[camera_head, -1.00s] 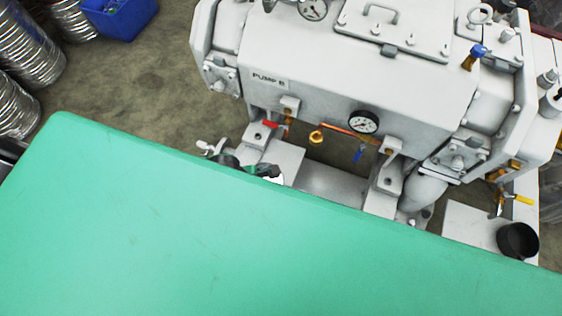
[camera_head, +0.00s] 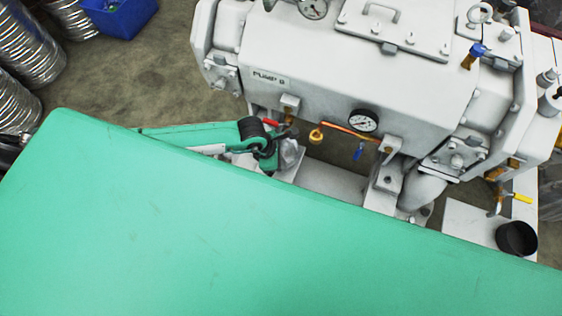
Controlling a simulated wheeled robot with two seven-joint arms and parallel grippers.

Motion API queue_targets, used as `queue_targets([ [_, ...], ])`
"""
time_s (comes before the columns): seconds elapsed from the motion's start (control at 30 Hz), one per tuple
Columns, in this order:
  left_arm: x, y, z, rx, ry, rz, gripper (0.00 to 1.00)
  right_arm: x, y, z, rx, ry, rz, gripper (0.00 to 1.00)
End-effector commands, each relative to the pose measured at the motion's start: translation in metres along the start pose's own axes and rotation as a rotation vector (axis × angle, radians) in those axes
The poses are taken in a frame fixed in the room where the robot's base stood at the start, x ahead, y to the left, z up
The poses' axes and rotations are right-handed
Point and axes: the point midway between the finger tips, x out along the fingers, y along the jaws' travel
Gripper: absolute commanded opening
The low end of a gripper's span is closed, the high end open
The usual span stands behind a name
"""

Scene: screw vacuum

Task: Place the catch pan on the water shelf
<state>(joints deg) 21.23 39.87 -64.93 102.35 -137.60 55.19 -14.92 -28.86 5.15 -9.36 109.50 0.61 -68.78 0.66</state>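A black, open-topped round vessel (camera_head: 517,238) stands at the lower right, on or just over a pale flat ledge (camera_head: 465,220). I cannot tell for certain whether it is the catch pan or whether this ledge is the water shelf. My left gripper (camera_head: 281,150) is below the left front of the pump, near the red-handled valve and far left of the black vessel. It is partly hidden, so its opening and any held thing cannot be made out. My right gripper is not in view.
A yellow-handled valve (camera_head: 523,199) is above the black vessel. A broad green surface hides the lower part.

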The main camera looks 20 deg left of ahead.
Motion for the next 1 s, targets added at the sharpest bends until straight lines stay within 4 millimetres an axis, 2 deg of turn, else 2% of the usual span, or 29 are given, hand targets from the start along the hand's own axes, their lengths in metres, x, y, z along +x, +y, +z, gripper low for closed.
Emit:
queue_targets([
  [0.03,0.008,0.0,-0.004,-0.001,0.002,-0.001,0.0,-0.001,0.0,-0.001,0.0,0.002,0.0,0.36],
  [0.13,0.015,0.003,-0.004,-0.001,0.0,0.0,0.0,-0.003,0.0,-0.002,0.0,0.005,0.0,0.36],
  [0.4,0.017,0.003,-0.005,0.0,0.0,0.0,0.0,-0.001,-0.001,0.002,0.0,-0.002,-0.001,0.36],
  [0.5,0.017,0.003,-0.005,0.0,0.0,0.0,0.22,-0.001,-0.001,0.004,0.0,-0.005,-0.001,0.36],
  [0.53,0.017,0.003,-0.005,0.0,0.0,0.0,0.24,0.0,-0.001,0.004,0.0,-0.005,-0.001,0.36],
  [0.83,0.015,0.004,-0.006,0.0,0.0,0.0,0.24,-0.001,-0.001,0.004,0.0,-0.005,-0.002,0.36],
  [1.0,-0.005,0.004,-0.005,0.001,-0.001,0.002,0.24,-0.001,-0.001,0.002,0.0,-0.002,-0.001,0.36],
])
